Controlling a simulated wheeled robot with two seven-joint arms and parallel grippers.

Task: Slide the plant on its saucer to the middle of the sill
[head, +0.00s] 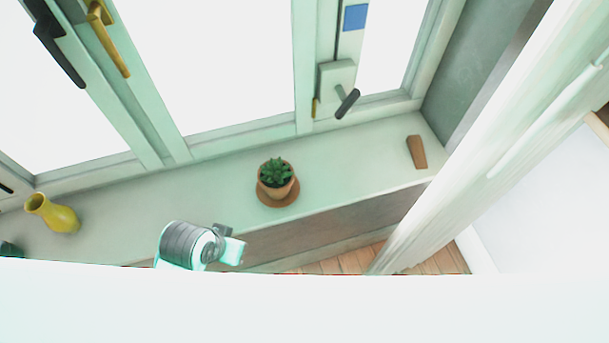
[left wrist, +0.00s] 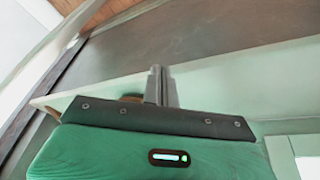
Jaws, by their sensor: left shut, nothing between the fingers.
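The green plant (head: 276,172) stands upright in a terracotta pot on its round brown saucer (head: 290,199). The saucer rests on the pale sill (head: 350,163), close to its front edge, around the middle of its visible length. My left gripper (head: 234,250) is in front of the sill's front edge, to the left of and nearer than the saucer, apart from it. In the left wrist view its fingers (left wrist: 160,86) are shut and empty. A brown piece (left wrist: 131,98) shows partly behind them; I cannot tell what it is. My right gripper is not in view.
A yellow vase (head: 55,214) stands at the sill's left, with a dark object (head: 10,249) near it. Window handles (head: 347,103) overhang the back. The sill is clear on both sides of the saucer.

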